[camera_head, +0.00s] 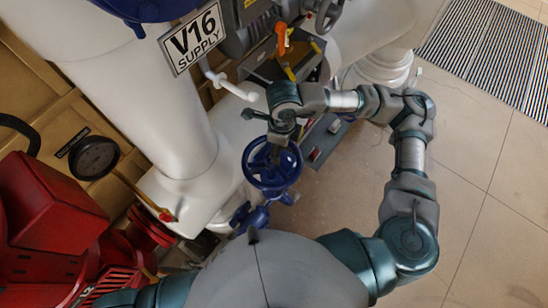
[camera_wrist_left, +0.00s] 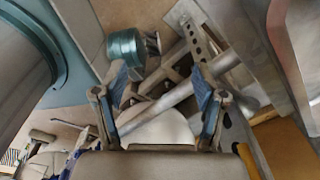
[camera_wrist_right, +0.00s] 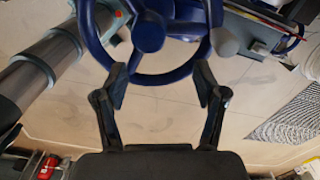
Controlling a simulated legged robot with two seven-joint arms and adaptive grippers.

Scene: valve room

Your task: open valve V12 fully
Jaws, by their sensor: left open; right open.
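A blue handwheel (camera_head: 272,181) stands right of the white pipe in the head view. No V12 label is readable; the visible sign (camera_head: 195,38) reads "V16 SUPPLY". My right gripper (camera_head: 279,150) is at the wheel's far side, partly hiding it. In the right wrist view the handwheel (camera_wrist_right: 147,34) fills the top. My right gripper (camera_wrist_right: 161,82) is open, its fingertips either side of the lower rim; contact cannot be told. My left gripper (camera_wrist_left: 158,82) is open in the left wrist view, with a grey bar (camera_wrist_left: 155,108) showing between its fingers. It is not visible in the head view.
A smaller blue handle (camera_head: 250,218) sits below the wheel. A gauge (camera_head: 94,157) and red machinery (camera_head: 45,215) are at left. An orange-handled lever (camera_head: 282,38) and white lever (camera_head: 232,86) lie beyond the wheel. Tiled floor (camera_head: 480,125) is clear at right, with a grating (camera_head: 492,50).

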